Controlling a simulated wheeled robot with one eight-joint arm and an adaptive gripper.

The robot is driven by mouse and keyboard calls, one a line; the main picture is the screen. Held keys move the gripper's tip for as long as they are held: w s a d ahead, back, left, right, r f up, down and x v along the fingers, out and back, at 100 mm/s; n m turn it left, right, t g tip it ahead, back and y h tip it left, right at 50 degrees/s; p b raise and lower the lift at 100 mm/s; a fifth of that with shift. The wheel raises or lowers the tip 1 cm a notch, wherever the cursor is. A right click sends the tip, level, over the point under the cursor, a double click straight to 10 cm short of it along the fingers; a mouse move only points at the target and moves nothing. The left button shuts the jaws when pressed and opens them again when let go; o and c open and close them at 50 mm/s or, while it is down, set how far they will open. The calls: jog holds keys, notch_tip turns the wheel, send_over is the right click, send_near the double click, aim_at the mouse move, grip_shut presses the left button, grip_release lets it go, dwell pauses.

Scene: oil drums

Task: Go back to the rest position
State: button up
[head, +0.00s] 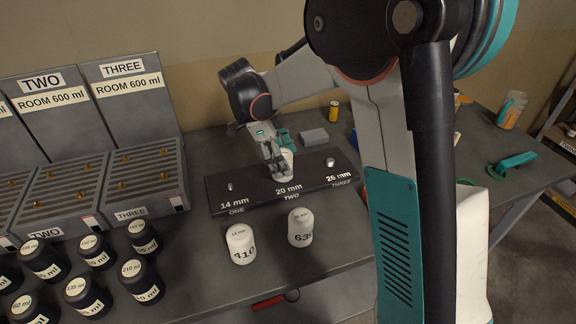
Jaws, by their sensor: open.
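My gripper (273,158) is over the middle of a dark board (238,200) marked 14 mm ONE, 20 mm TWO and 26 mm THREE. It is open around or just beside a white bottle (287,157) at the 20 mm place; the fingers partly hide the bottle, and I cannot tell whether they touch it. Two more white bottles stand in front of the board, one marked 410 (241,244) and one marked 63 with a partly hidden last digit (300,228).
Several black bottles (142,281) stand at the front left. Grey racks (145,180) with signs TWO and THREE are behind them. A yellow can (334,111) and a grey block (314,138) lie behind the board. A green-handled tool (512,163) and a cup (511,110) are at the right.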

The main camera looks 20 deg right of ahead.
jog(key=v, duration=0.8)
jog(key=shift+s+r, duration=0.15)
jog(key=shift+r, duration=0.15)
jog(key=s+d+n+t+y, duration=0.1)
jog(key=s+n+t, duration=0.3)
jog(key=s+n, duration=0.7)
jog(key=s+d+n+t+y, duration=0.1)
jog(key=s+n+t+y, duration=0.2)
jog(key=s+n, duration=0.9)
jog(key=shift+s+d+t, duration=0.35)
jog(key=shift+s+t, duration=0.15)
jog(key=shift+t, duration=0.7)
